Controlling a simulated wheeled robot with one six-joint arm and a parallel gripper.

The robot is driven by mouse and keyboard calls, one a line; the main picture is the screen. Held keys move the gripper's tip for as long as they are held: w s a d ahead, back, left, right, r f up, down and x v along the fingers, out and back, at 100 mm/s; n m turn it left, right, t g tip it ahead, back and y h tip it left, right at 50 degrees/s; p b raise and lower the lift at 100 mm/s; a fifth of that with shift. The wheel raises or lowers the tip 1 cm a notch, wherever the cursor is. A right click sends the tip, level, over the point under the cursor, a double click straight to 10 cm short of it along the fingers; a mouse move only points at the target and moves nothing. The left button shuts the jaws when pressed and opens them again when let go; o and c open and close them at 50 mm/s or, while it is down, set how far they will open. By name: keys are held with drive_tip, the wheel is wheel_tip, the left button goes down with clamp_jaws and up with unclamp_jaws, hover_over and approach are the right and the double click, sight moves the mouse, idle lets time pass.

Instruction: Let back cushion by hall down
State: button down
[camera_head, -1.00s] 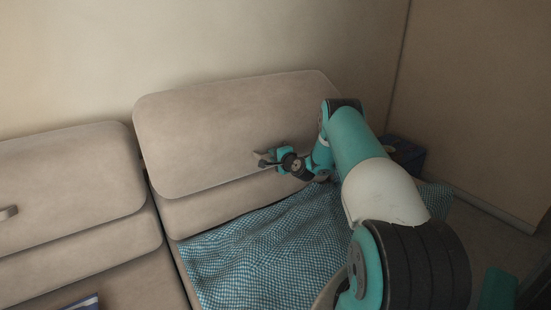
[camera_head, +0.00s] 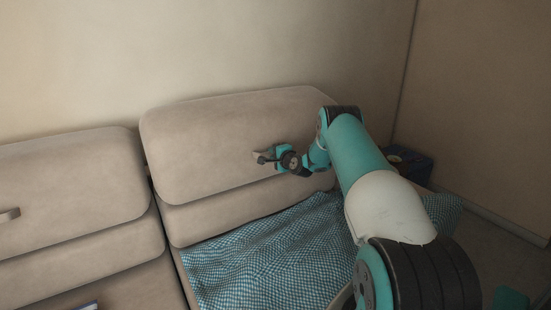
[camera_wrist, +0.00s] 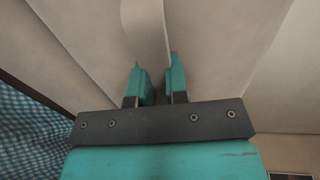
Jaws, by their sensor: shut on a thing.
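The beige back cushion (camera_head: 205,145) on the right of the sofa, nearer the room corner, leans above a lower beige pad. My gripper (camera_head: 263,158) is at the right part of its front face. In the wrist view, my gripper (camera_wrist: 158,80) is shut on a pale strap (camera_wrist: 145,28) on the cushion. The two teal fingers lie on either side of the strap's end, and the exact grip point is partly hidden. My arm covers the cushion's right end in the head view.
A blue checked cloth (camera_head: 265,260) covers the seat below. Another back cushion (camera_head: 70,185) with a small pull strap (camera_head: 9,214) is at left. A dark blue box (camera_head: 412,165) stands beyond the sofa's right end, near the wall.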

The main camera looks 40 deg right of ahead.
drive_tip(key=shift+b+x, duration=1.15)
drive_tip(key=shift+x, duration=0.2)
drive_tip(key=c, duration=1.2)
unclamp_jaws()
drive_tip(key=shift+r, duration=0.15)
drive_tip(key=shift+o, duration=0.6)
drive_tip(key=shift+d+r, duration=0.1)
drive_tip(key=shift+r, duration=0.1)
drive_tip(key=p+v, duration=0.4)
drive_tip(key=v, duration=0.5)
drive_tip(key=shift+w, duration=0.1)
